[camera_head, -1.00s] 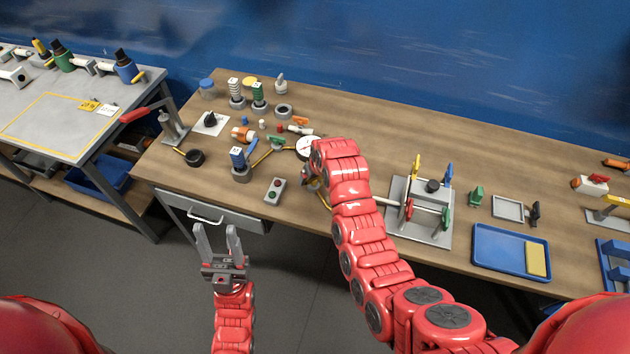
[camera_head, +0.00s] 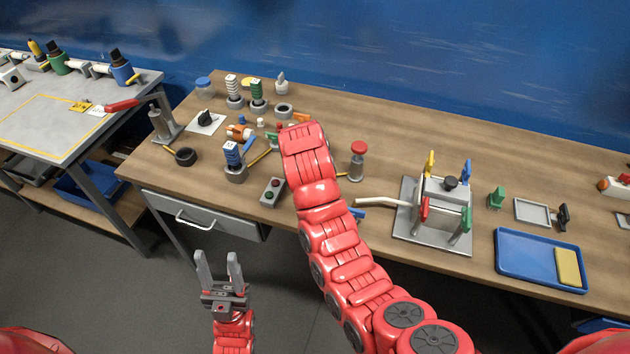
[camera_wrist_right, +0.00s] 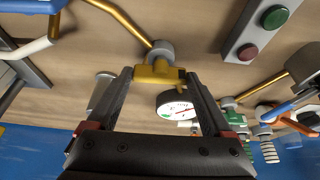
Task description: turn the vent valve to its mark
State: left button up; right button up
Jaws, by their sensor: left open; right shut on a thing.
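In the right wrist view a yellow valve handle (camera_wrist_right: 158,73) sits on a grey round body (camera_wrist_right: 160,50) at the end of a brass pipe (camera_wrist_right: 122,18). I take it for the vent valve; its mark cannot be made out. My right gripper (camera_wrist_right: 160,76) is shut on this handle, one finger at each end. A white gauge (camera_wrist_right: 175,104) with a red needle and a green sector shows between the fingers. In the head view my right arm hides the valve, the gauge and the right gripper. My left gripper (camera_head: 219,260) is open and empty in front of the bench.
A two-button box (camera_head: 272,192) stands left of my right arm, and a red-topped post (camera_head: 358,160) to its right. A clamped apparatus on a grey plate (camera_head: 408,232) and a blue tray (camera_head: 510,270) lie further right. The bench's back middle (camera_head: 400,125) is clear.

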dwell(0.5)
jog(key=o, duration=1.1)
jog(key=shift+o, duration=0.2)
jog(key=shift+r, duration=0.3)
jog(key=p+v, duration=0.8)
jog(key=v, duration=0.8)
jog(key=shift+r, duration=0.3)
jog(key=shift+a, duration=0.15)
